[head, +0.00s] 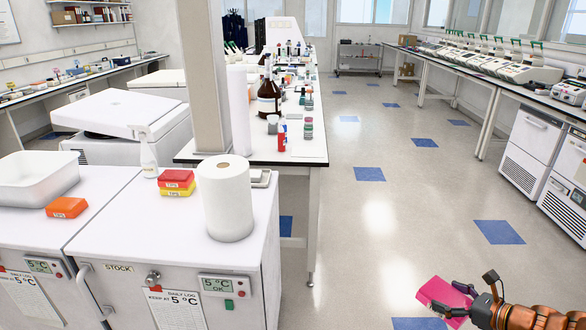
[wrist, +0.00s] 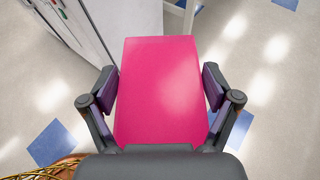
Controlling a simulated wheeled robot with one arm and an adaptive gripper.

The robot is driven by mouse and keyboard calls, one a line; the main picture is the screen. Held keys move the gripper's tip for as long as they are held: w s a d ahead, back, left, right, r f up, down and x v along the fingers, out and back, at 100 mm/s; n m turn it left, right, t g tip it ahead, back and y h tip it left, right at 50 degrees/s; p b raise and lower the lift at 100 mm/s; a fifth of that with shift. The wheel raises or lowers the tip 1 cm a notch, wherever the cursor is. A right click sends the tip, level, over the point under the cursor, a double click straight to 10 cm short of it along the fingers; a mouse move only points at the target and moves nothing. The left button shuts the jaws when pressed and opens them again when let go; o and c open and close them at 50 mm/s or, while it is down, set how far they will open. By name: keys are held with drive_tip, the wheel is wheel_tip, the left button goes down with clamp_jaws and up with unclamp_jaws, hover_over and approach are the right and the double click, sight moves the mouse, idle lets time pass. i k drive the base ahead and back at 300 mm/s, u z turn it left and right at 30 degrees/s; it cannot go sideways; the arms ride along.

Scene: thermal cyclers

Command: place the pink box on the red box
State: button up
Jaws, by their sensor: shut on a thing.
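The pink box (head: 443,301) is at the lower right of the head view, held out over the open floor. It fills the middle of the wrist view (wrist: 158,90). My gripper (head: 470,299) is shut on it, with a finger on each side of the box in the wrist view (wrist: 158,100). A red box (head: 176,178) sits on top of a yellow box (head: 176,190) on the right white fridge unit, to the left of my gripper and well apart from it. Both are small tip boxes.
A white paper roll (head: 226,198) stands right of the red box, and a spray bottle (head: 148,153) stands behind it. An orange box (head: 67,207) and a white tub (head: 40,178) are on the left unit (head: 95,222). The floor (head: 370,240) between the benches is clear.

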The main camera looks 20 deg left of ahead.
sight(175, 174)
drive_tip(key=u, duration=2.15)
drive_tip(key=i, duration=0.5)
